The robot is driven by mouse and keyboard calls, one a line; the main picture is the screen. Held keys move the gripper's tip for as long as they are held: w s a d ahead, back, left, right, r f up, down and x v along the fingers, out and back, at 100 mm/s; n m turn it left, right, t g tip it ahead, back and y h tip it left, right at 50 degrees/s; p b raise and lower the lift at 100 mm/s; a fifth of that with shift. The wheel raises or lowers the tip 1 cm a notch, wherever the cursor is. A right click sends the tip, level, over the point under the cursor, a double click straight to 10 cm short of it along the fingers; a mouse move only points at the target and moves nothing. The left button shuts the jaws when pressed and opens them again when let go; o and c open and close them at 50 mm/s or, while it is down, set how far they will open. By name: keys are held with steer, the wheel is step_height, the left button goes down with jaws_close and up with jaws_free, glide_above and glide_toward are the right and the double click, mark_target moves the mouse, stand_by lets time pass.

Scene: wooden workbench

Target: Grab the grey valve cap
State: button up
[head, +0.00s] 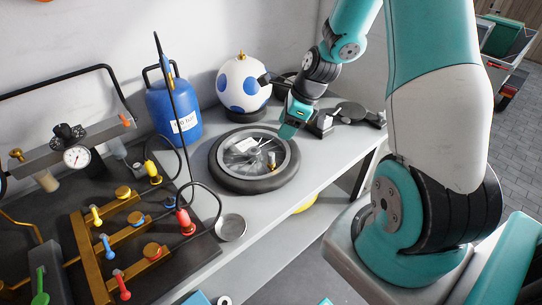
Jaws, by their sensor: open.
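A wheel with a black tyre (226,175) lies flat on the grey bench in the head view. A small brass-coloured valve part (271,160) stands at the right inside of its rim. I cannot clearly pick out the grey valve cap; it is too small or hidden. My gripper (289,130) is at the end of the teal and black arm, by the far right side of the wheel. It is open, but its fingertips are small and hard to make out. I see nothing held in it.
A shallow metal dish (231,227) sits at the bench's front edge. A blue bottle (174,112) and a white ball with blue spots (243,84) stand behind the wheel. A brass manifold (118,235) with coloured valves and hoses fills the left. Dark parts (352,113) lie at right.

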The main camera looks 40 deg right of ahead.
mark_target(272, 154)
steer(key=x, duration=0.6)
steer(key=shift+w+a+f+p, duration=0.1)
steer(key=shift+f+p, duration=0.2)
steer(key=shift+p, duration=0.1)
steer(key=shift+d+p+x, duration=0.1)
steer(key=shift+p+x, duration=0.35)
steer(key=shift+x, duration=0.9)
steer(key=shift+d+p+x, duration=0.15)
steer(key=shift+p+x, duration=0.25)
steer(key=shift+x, duration=0.95)
steer(key=shift+f, duration=0.1)
steer(key=shift+s, duration=0.25)
steer(key=c, duration=1)
